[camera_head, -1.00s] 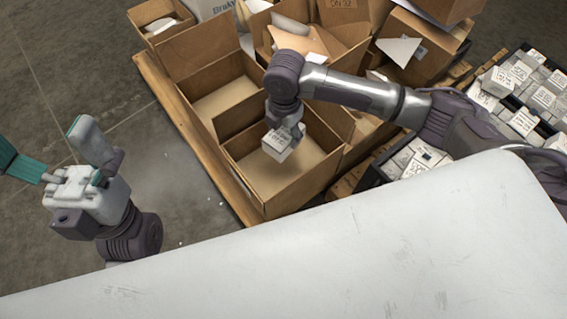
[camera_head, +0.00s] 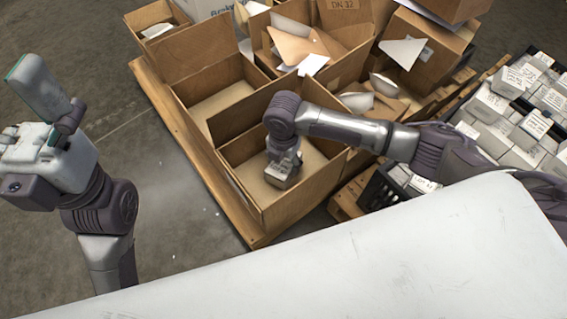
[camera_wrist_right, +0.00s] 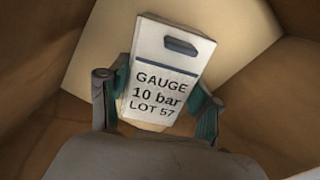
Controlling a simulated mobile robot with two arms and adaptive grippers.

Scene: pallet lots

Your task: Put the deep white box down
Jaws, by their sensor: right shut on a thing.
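The deep white box (camera_wrist_right: 168,75) is labelled "GAUGE 10 bar LOT 57" and has a dark slot near one end. My right gripper (camera_head: 282,172) is shut on it, with one finger on either side in the right wrist view. In the head view the white box (camera_head: 277,183) is mostly hidden under the gripper. It is down inside an open cardboard box (camera_head: 262,213), between its walls. I cannot tell whether it touches the floor of that box. My left gripper (camera_head: 38,90) is at the left edge, partly cut off, with a finger spread wide and nothing seen in it.
An empty-looking cardboard compartment (camera_head: 185,72) lies behind, and other cartons hold white and brown pieces. All stand on a wooden pallet (camera_head: 190,145). Dark crates of labelled white boxes (camera_head: 535,124) stand at right. A pale surface (camera_head: 350,255) fills the foreground.

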